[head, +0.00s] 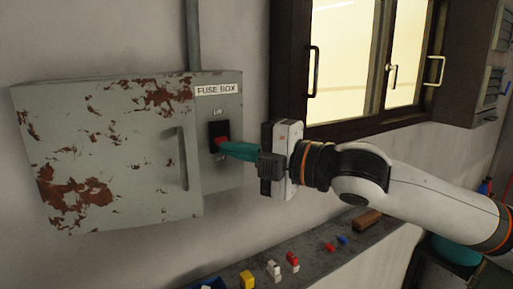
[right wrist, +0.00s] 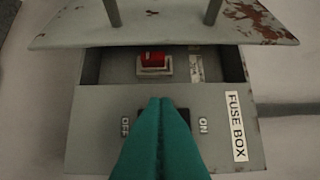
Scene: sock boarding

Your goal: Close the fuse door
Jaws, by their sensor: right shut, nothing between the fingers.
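The grey fuse door (head: 110,150) has rust patches and a vertical handle (head: 183,158). It stands partly open; in the right wrist view the door (right wrist: 160,32) leaves a gap showing a red switch (right wrist: 152,60) inside the box. Beside it is the box's fixed panel (right wrist: 85,120) with the FUSE BOX label (head: 217,89) and a black switch (head: 214,128) with a red part. My right gripper (head: 226,148), with teal fingers, is shut and empty at this black switch, right of the door handle. The fingers partly hide the switch; contact cannot be told. My left gripper is out of view.
A dark-framed window (head: 345,60) is right of the box. A grey ledge (head: 325,248) below holds a yellow block (head: 247,280), several small red, white and blue pieces, and a brown block (head: 367,219). A conduit (head: 193,35) runs up from the box. Space before the door is clear.

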